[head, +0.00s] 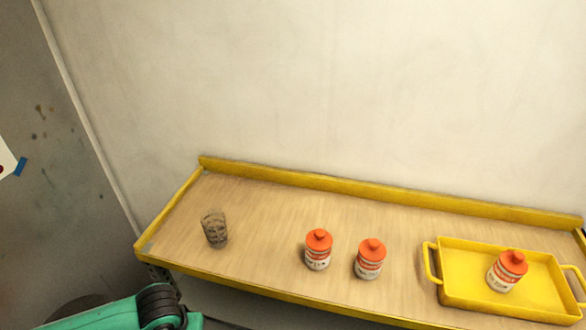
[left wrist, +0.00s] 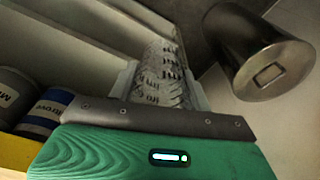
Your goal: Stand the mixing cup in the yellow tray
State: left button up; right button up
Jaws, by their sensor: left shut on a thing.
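A clear cup with dark markings (left wrist: 163,62) is between the fingers of my left gripper (left wrist: 158,92) in the left wrist view, and the gripper is shut on it. It looks like a mixing cup. In the head view, a similar clear cup with dark markings (head: 215,229) stands upright at the left of the wooden shelf. The yellow tray (head: 466,262) lies at the right end of the shelf, with a white bottle with an orange cap (head: 507,271) standing in its right half. The left part of the tray is bare. My right gripper is not in view.
Two more orange-capped bottles (head: 318,250) (head: 369,259) stand mid-shelf, left of the tray. The wooden shelf (head: 265,215) has a raised yellow edge. The left wrist view shows a dark cylinder (left wrist: 262,48) at right and labelled cans (left wrist: 43,116) at left.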

aim_at(459, 276)
jog(key=k+l, duration=0.1)
jog(key=l, duration=0.4)
jog(key=k+l+z, duration=0.15)
jog(key=l, duration=0.85)
jog(key=k+l+z, duration=0.1)
jog(key=l, duration=0.4)
jog(key=k, duration=0.05)
